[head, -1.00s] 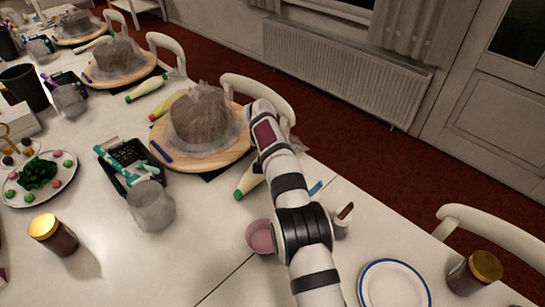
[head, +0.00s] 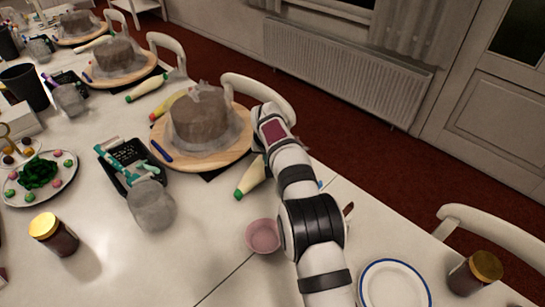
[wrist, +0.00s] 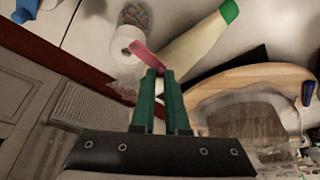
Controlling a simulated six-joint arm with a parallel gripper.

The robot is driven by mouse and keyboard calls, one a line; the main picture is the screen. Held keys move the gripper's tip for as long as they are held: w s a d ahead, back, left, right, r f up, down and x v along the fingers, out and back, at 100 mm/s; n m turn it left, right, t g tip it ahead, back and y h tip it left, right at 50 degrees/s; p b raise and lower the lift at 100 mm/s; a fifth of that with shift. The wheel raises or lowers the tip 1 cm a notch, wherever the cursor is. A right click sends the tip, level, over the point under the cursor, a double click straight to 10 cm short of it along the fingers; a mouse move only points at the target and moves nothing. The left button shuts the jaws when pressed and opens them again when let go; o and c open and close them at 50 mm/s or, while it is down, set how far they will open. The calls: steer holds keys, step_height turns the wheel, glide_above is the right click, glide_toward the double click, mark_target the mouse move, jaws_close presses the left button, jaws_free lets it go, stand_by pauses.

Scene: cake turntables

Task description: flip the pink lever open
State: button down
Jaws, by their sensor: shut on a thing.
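In the wrist view, the pink lever (wrist: 143,53) is a short flat strip beside the wooden turntable (wrist: 225,80). Its lower end runs in between the green fingertips of my gripper (wrist: 159,72), which is shut on it. The lever's base is partly hidden by the fingers. In the head view, the turntable (head: 240,152) carries a brown cake (head: 200,120) under clear plastic film. My arm comes in from the right of it and hides the lever and the fingers there.
A piping bag with a green tip (head: 250,178) lies close to the turntable and my gripper. A pink bowl (head: 262,236) stands left of my arm, and a blue-rimmed plate (head: 394,285) stands right. A cloudy jar (head: 152,206) and black basket (head: 125,157) are farther left.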

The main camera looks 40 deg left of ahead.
steer(key=shift+s+n+y, duration=0.3)
steer(key=shift+n, duration=0.5)
steer(key=c, duration=0.9)
jaws_free()
steer(key=v, duration=1.5)
steer(key=shift+w+r, duration=0.1)
steer(key=shift+r, duration=0.35)
steer(key=shift+d, duration=0.15)
